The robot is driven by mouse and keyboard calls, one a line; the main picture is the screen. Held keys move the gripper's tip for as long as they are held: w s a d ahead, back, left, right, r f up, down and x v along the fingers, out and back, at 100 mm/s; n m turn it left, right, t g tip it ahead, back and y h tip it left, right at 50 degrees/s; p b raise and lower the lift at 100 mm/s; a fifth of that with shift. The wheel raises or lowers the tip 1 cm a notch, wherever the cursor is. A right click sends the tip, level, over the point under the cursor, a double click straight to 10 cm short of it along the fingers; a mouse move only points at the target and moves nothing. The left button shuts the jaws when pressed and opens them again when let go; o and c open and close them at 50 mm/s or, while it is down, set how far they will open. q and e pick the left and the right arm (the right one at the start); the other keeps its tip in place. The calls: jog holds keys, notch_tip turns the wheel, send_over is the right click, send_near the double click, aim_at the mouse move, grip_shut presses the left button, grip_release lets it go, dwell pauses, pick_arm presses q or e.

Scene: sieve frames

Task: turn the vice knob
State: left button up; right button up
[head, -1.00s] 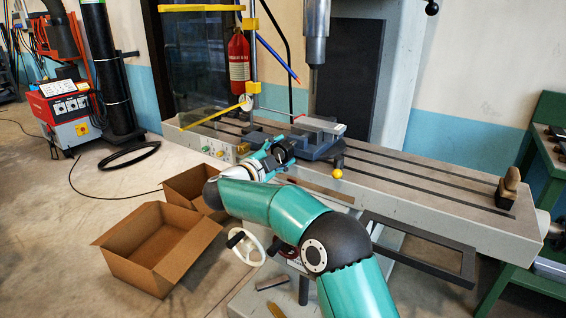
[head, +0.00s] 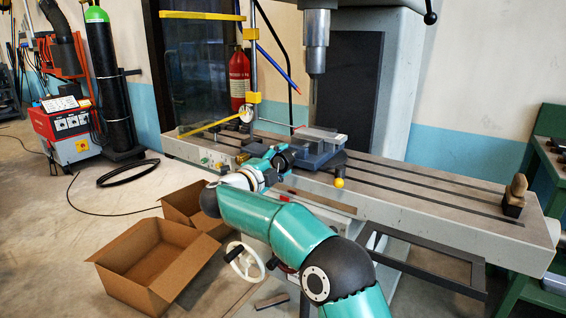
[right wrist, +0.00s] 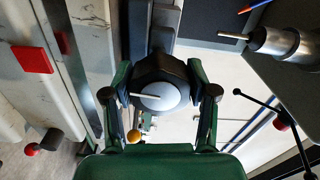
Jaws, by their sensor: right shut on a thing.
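The vice (head: 318,146) is a blue-grey block with a lighter top, standing on the slotted machine table. Its knob (head: 284,160) is round and black, at the vice's near left side. My right gripper (head: 276,162) is at the knob. In the right wrist view, the knob (right wrist: 160,96) has a pale round face with a white pointer line slanting left. The fingers of my right gripper (right wrist: 160,108) lie on its two sides, shut on it. The knob's back is hidden. My left gripper is not in view.
The machine table (head: 430,190) carries a small block with a rounded top (head: 515,192) at right. A yellow ball (head: 338,183) sticks out at its front edge. The spindle (head: 316,45) hangs above the vice. Cardboard boxes (head: 150,265) stand on the floor at left.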

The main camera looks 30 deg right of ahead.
jog(key=shift+w+a+f, duration=0.1)
jog(key=shift+a+f, duration=0.05)
jog(key=shift+f, duration=0.1)
jog(key=o, duration=1.2)
jog(key=shift+c, duration=0.2)
jog(key=shift+r, duration=0.15)
jog(key=v, duration=1.2)
